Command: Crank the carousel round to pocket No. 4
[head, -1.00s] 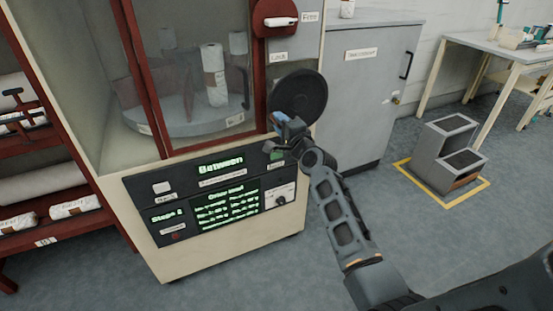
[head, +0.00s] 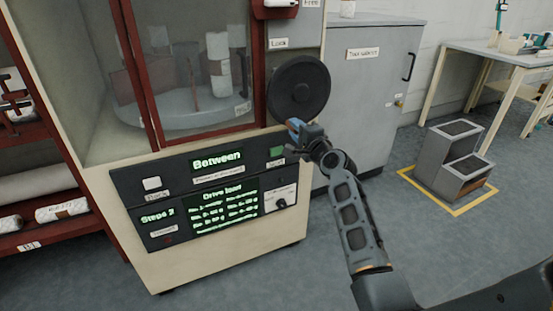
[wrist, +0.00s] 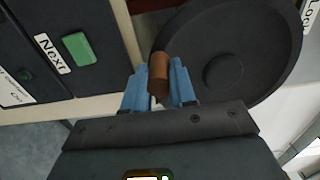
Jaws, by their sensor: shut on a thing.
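The carousel (head: 185,112) stands behind the glass of the cream cabinet, with wadding rolls (head: 215,72) on it. The black crank wheel (head: 299,88) is on the cabinet's right front. My gripper (head: 298,128) is at the wheel's lower rim. In the wrist view my gripper (wrist: 159,88) has its blue fingers shut around the brown crank knob (wrist: 172,52), at the edge of the wheel (wrist: 235,55). The panel display (head: 217,160) reads "Between". A smaller display reads "Steps 2" or similar. No pocket number is readable.
A green button (head: 277,152), labelled "Next" in the wrist view, sits close to my gripper. A red lock handle (head: 275,6) is above the wheel. A grey cabinet (head: 365,90) and a step stool (head: 450,160) stand to the right. Open floor lies in front.

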